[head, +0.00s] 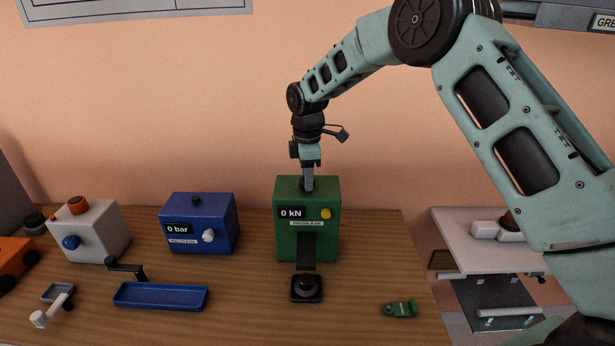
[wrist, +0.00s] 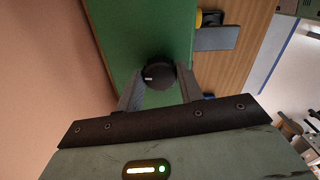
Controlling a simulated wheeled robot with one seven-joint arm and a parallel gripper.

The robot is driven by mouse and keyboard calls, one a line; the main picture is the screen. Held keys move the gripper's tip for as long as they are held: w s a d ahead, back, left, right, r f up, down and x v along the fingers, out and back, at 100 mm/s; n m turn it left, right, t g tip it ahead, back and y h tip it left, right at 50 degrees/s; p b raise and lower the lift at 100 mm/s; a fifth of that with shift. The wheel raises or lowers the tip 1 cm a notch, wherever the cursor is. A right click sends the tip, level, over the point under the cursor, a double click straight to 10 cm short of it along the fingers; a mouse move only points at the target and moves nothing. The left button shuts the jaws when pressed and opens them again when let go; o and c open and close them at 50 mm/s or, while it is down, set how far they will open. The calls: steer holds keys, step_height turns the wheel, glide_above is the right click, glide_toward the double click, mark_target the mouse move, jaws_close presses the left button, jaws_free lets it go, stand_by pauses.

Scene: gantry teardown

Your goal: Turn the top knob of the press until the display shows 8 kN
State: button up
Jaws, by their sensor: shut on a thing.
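The press is a green box (head: 290,243) in the middle of the wooden table, and its green top (wrist: 120,28) fills much of the wrist view. Its display (head: 291,213) reads 0 kN. A yellow button (head: 326,213) is to the right of the display. The top knob is black and round with a pale mark (wrist: 155,72). My gripper (wrist: 158,84) points straight down over the press, and its fingers are shut on the top knob, one on each side. In the head view, my gripper (head: 307,183) hides most of the knob.
A blue box (head: 185,240) reading 0 bar and a white box (head: 97,235) stand left of the press. A blue tray (head: 160,296) and a crank (head: 127,267) lie in front of them. A green bracket (head: 400,309) lies front right. A white side table (head: 470,245) is beyond the right edge.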

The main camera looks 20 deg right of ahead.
steer(key=m+b, duration=0.1)
steer(key=m, duration=0.3)
steer(key=m+b, duration=0.1)
steer(key=m, duration=0.3)
steer(key=shift+m, duration=0.4)
steer(key=m, duration=0.3)
steer(key=shift+m, duration=0.3)
steer(key=m, duration=0.4)
steer(key=shift+a+m+b, duration=0.1)
steer(key=shift+m+b, duration=0.2)
steer(key=m, duration=0.3)
steer(key=shift+r+m, duration=0.1)
steer(key=shift+m, duration=0.2)
steer(key=m, duration=0.3)
steer(key=shift+m, duration=0.3)
steer(key=m+p, duration=0.1)
steer(key=m, duration=0.3)
steer(key=shift+w+m+p, duration=0.1)
steer(key=shift+m+p, duration=0.2)
steer(key=shift+m, duration=1.3)
